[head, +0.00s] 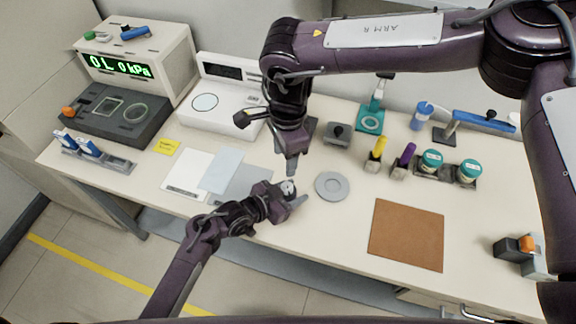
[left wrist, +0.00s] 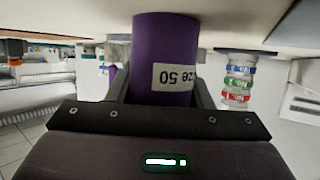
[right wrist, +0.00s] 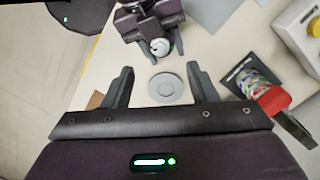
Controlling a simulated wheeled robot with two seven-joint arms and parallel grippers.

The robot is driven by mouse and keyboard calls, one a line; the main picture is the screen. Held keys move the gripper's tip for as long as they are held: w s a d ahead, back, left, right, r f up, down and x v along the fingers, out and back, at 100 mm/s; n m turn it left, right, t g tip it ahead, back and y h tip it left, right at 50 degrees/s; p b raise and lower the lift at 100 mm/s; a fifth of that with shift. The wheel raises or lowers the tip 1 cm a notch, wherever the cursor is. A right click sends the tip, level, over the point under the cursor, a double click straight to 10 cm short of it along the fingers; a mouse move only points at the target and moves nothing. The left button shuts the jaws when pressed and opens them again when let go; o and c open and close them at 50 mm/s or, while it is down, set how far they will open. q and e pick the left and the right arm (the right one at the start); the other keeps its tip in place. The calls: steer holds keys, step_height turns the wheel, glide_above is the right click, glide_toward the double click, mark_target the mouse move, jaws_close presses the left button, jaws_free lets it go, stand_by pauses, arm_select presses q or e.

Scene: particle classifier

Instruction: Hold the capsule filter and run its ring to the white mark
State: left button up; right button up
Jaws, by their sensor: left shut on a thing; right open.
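My left gripper (head: 290,193) is shut on a purple cylinder (left wrist: 165,45), which I take for the capsule filter. It carries a white label, upside down in the left wrist view, ending in "50". Its pale round top (right wrist: 160,46) shows between the left fingers in the right wrist view. I cannot make out a ring or a white mark on it. My right gripper (right wrist: 160,85) is open and empty, above and behind the left one. In the right wrist view a flat grey round plate (right wrist: 166,88) on the table shows between its fingers.
A brown mat (head: 407,236) lies front right. Yellow (head: 378,148) and purple (head: 406,154) items and two teal-topped jars (head: 431,160) stand behind it. A balance (head: 215,105) stands at the back.

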mark_target(289, 183)
steer(key=w+d+n+g+y, duration=0.2)
steer(key=w+d+n+g, duration=0.15)
steer(key=n, duration=0.35)
steer(key=x, duration=0.7)
steer(key=w+x, duration=0.1)
steer(key=x, duration=0.3)
steer(key=shift+s+a+f, duration=0.1)
steer(key=shift+s+f, duration=0.05)
steer(key=shift+f, duration=0.35)
steer(key=c, duration=1)
steer(key=shift+m+t, duration=0.25)
steer(key=shift+m, duration=0.25)
